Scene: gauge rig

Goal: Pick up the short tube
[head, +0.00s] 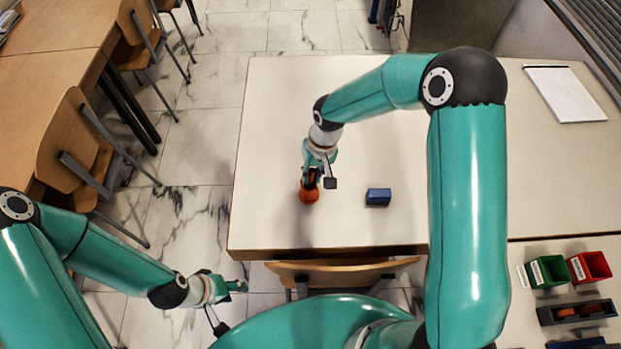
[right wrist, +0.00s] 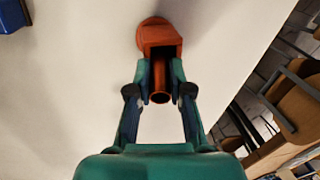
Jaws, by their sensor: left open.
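An orange-brown piece (head: 309,193) is at the right gripper's tip, over the pale table. In the right wrist view it has a wide, round-ended part (right wrist: 158,38) and a short copper-coloured tube (right wrist: 160,97) with its open end facing the camera. My right gripper (head: 317,174) points down, and its fingers (right wrist: 161,72) lie on both sides of the tube. I cannot tell whether they touch it or whether the piece rests on the table. My left gripper (head: 238,287) is open and empty, left of the table's front edge, over the floor.
A blue block (head: 378,196) lies right of the orange piece. At the lower right are a green bin (head: 547,271), a red bin (head: 588,266) and a dark rack (head: 577,312) with orange-brown parts. A wooden chair (head: 340,272) stands at the front edge. A notepad (head: 565,93) lies far right.

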